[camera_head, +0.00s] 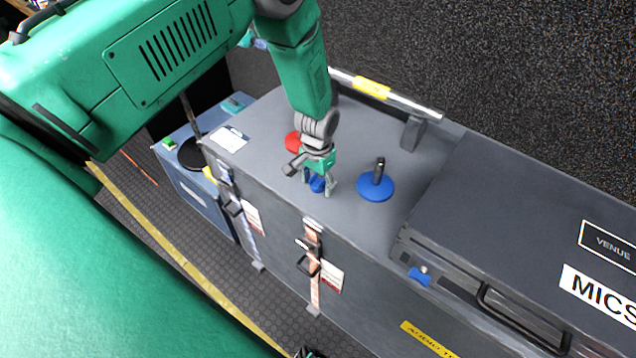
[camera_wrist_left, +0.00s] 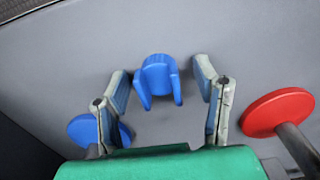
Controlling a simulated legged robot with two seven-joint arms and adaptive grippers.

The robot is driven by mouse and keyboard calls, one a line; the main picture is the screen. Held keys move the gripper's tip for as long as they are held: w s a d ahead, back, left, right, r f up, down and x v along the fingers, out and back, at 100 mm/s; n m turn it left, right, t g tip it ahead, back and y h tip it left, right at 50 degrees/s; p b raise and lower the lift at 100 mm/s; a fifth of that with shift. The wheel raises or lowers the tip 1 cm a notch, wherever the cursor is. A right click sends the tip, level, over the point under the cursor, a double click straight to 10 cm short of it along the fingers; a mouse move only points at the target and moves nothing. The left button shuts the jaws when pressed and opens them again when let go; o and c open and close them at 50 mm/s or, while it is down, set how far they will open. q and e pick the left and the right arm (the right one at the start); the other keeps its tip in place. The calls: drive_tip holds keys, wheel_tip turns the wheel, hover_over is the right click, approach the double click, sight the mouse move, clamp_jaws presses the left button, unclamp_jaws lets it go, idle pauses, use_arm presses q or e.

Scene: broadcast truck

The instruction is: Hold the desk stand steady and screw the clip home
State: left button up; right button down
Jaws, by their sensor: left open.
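A blue clip (camera_head: 317,184) with two prongs lies on the grey case top. My left gripper (camera_head: 318,186) points down over it, open, with a finger on each side. In the left wrist view the clip (camera_wrist_left: 158,78) sits between the spread fingers with gaps on both sides. A desk stand with a round blue base (camera_head: 375,187) and a short dark upright post stands just right of the gripper. A red-based stand (camera_head: 294,142) is partly hidden behind my left arm; its base (camera_wrist_left: 272,112) and grey post show in the wrist view.
A raised case lid (camera_head: 520,220) marked MICS closes off the right. A rail with a yellow label (camera_head: 371,88) runs along the back edge. A white paper (camera_head: 229,139) lies at the left corner. Straps and latches hang on the front face.

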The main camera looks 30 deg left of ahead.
sight(317, 183)
use_arm(q)
drive_tip(key=c, duration=1.1)
drive_tip(key=shift+r, duration=0.1)
wheel_tip(317, 183, up, 10)
drive_tip(key=shift+f, duration=0.1)
